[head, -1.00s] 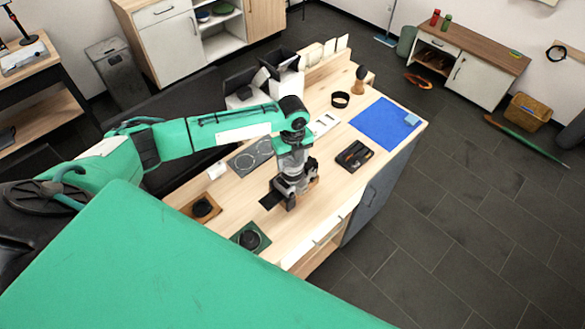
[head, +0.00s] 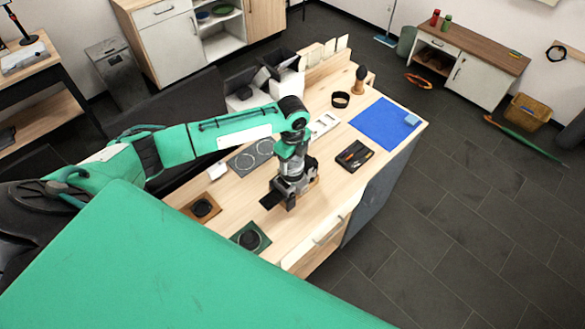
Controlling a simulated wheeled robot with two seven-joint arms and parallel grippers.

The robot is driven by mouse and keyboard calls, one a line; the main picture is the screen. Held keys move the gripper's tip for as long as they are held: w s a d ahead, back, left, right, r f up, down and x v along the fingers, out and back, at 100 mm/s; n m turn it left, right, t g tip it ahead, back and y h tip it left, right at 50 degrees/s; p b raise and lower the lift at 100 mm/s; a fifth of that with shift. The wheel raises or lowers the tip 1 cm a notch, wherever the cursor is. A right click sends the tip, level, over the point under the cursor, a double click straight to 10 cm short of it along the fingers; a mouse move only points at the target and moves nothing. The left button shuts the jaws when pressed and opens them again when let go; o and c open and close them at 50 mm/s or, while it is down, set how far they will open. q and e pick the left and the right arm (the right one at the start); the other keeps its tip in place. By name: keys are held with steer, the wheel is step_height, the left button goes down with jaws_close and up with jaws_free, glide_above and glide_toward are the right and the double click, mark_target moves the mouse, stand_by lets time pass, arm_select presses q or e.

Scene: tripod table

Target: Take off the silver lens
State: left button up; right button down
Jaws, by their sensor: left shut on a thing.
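My left gripper (head: 283,197) points down over the middle of the light wood table (head: 335,207). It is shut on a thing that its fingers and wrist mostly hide. I cannot make out a silver lens apart from the grey gripper. A flat black piece (head: 270,202) shows just left of the fingertips, and a bit of brown wood (head: 314,181) shows to their right. My right gripper is not in view.
A black round thing sits on a brown mat (head: 190,211), another on a green mat (head: 237,234). A grey board with two rings (head: 240,166), a black tray (head: 345,163), a black ring (head: 340,99) and a blue mat (head: 380,125) lie around.

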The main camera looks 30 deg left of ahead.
arm_select(q)
steer(key=shift+n, duration=1.5)
steer(key=shift+n, duration=1.5)
steer(key=n, duration=0.3)
steer(key=o, duration=1)
